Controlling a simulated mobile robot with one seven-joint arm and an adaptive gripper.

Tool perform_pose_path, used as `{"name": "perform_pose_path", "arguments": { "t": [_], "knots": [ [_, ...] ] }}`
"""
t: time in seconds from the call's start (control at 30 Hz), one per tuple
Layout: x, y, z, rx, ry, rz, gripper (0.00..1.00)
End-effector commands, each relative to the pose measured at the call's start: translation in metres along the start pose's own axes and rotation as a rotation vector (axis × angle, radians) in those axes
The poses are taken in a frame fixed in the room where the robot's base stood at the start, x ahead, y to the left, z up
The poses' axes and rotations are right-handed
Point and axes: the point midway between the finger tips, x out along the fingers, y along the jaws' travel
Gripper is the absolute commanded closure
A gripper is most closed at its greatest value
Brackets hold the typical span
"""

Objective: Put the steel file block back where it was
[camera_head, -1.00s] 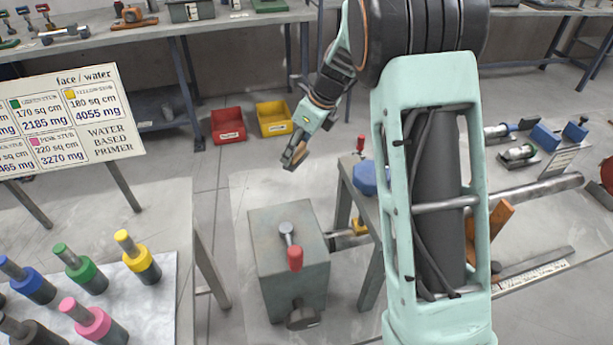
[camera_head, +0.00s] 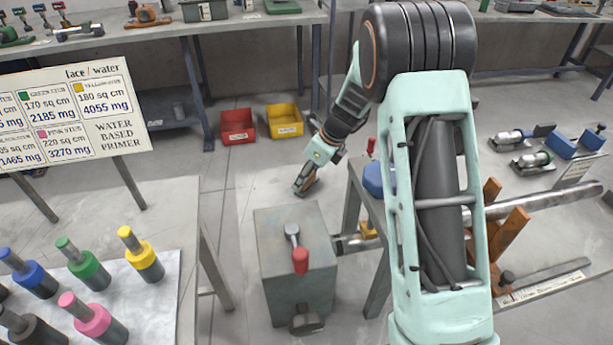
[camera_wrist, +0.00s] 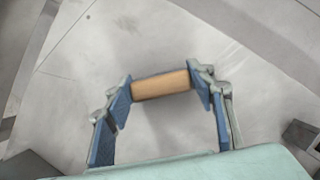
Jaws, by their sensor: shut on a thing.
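My gripper (camera_head: 305,187) hangs over the open floor, behind the grey steel box in the head view. It is shut on a small tan block (camera_wrist: 161,84), which spans between the two blue-padded fingers in the wrist view. The block also shows as a brown piece at the fingertips in the head view (camera_head: 311,184). It is clear of other things, with only floor behind it. No steel face shows on it, so I cannot tell from its look whether it is the steel file block.
The grey box (camera_head: 272,240) with a red-handled lever (camera_head: 300,260) stands in front. A table with a blue part (camera_head: 375,178) is to its right. Red (camera_head: 237,126) and yellow (camera_head: 285,121) bins lie behind. Colored cylinders stand on the left table (camera_head: 185,215).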

Motion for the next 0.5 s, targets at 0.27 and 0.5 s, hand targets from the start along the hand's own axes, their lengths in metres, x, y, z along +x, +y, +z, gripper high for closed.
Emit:
{"name": "perform_pose_path", "arguments": {
  "t": [0.27, 0.5],
  "knots": [
    [0.0015, 0.0000, -0.0005, 0.000, 0.000, 0.000, 0.45],
    [0.0013, 0.0001, -0.0004, 0.000, 0.000, 0.001, 0.32]
  ]
}}
